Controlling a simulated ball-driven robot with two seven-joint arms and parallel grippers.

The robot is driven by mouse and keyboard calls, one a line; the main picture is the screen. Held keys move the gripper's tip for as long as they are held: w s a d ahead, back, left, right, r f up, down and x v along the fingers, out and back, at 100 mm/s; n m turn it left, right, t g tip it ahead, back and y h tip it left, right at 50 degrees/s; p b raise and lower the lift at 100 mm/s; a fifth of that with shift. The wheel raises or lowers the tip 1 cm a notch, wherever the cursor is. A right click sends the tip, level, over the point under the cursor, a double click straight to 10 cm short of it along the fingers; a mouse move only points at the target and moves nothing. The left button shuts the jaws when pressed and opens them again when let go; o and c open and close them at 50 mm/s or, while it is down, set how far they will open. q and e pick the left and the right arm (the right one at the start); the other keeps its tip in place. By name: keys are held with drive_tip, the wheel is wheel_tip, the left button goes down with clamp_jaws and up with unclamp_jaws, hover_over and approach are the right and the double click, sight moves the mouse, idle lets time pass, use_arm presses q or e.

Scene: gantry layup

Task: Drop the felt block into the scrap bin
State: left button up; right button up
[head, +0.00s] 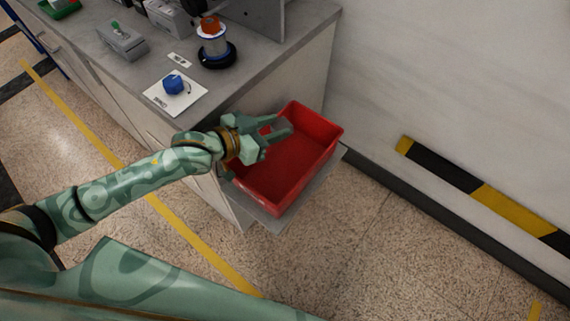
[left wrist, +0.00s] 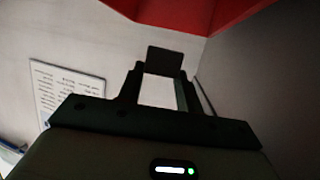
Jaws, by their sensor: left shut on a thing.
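The scrap bin is an open red tray-like bin (head: 298,158) on a grey shelf at the end of the counter. It also shows as red walls at the top of the left wrist view (left wrist: 172,14). My left gripper (head: 274,130) is over the bin's far left part, its fingers pointing across the opening. It is shut on a small dark square piece, which I take as the felt block (left wrist: 165,61), at the fingertips in the left wrist view. In the head view the fingers mostly hide the block. My right gripper is not in view.
The counter (head: 225,92) beside the bin holds a white plate with a blue knob (head: 174,86), a spool stack (head: 214,45) and a grey box with a green lever (head: 122,40). A wall with a black-yellow strip (head: 455,175) stands right. Floor in front is clear.

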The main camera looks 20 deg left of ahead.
use_arm(q)
drive_tip(key=o, duration=1)
drive_tip(key=shift+r, duration=0.1)
drive_tip(key=shift+o, duration=0.2)
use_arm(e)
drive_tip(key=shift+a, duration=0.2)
use_arm(q)
drive_tip(key=shift+r, duration=0.2)
drive_tip(key=s+d+r+p, duration=0.4)
drive_tip(key=s+r+p, duration=0.6)
drive_tip(key=s+r, duration=0.2)
drive_tip(key=shift+s+d+r, duration=0.15)
drive_tip(key=shift+s+r, duration=0.1)
drive_tip(key=shift+s, duration=0.45)
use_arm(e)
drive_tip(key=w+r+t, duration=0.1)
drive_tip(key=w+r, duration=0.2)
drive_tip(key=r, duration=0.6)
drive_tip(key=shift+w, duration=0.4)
